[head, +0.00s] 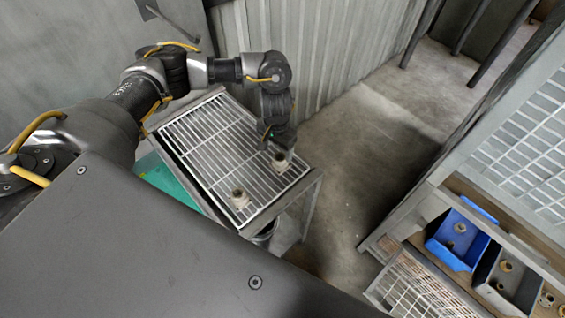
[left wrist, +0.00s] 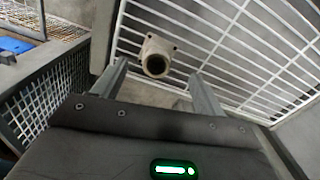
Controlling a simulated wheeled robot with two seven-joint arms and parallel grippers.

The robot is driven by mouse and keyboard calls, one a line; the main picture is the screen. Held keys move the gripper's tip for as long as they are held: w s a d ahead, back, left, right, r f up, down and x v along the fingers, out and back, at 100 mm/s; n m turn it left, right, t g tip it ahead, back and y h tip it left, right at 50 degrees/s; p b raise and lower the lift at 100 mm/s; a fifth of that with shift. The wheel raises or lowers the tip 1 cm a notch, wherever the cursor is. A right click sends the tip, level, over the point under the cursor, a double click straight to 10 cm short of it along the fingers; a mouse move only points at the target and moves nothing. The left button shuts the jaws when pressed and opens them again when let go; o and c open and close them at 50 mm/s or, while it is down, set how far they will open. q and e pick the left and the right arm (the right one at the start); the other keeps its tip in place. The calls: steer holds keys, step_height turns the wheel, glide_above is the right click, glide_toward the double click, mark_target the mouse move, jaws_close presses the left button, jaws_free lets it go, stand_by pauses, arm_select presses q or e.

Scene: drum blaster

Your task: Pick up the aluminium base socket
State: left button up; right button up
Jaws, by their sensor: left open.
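Two small pale metal sockets stand on the white wire rack (head: 222,135). The far socket (head: 280,161) is right below my left gripper (head: 279,148); the near socket (head: 239,198) is closer to the rack's front corner. I cannot tell by colour which is the aluminium one. In the left wrist view, a pale socket (left wrist: 157,56) with a flanged base and a round dark opening shows between the two open fingers of my left gripper (left wrist: 160,78). The fingers look apart from it, and nothing is held. My right gripper is not in view.
A corrugated metal wall (head: 300,50) stands behind the rack. At the right, a shelf holds a blue bin (head: 457,240) and a grey bin (head: 508,280) with small fittings. Between rack and shelf is open concrete floor (head: 365,150).

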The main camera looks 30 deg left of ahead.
mark_target(279, 157)
arm_select(q)
steer(key=shift+w+f, duration=0.15)
steer(key=shift+f, duration=0.4)
steer(key=shift+w+f, duration=0.15)
steer(key=shift+f, duration=0.45)
steer(key=f, duration=0.4)
steer(key=shift+d+f+p, duration=0.2)
steer(key=shift+f+p, duration=0.1)
steer(key=shift+f, duration=0.1)
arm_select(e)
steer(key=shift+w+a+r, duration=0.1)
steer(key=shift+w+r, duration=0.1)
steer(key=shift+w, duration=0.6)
arm_select(q)
steer(key=shift+c, duration=0.3)
steer(key=c, duration=1.2)
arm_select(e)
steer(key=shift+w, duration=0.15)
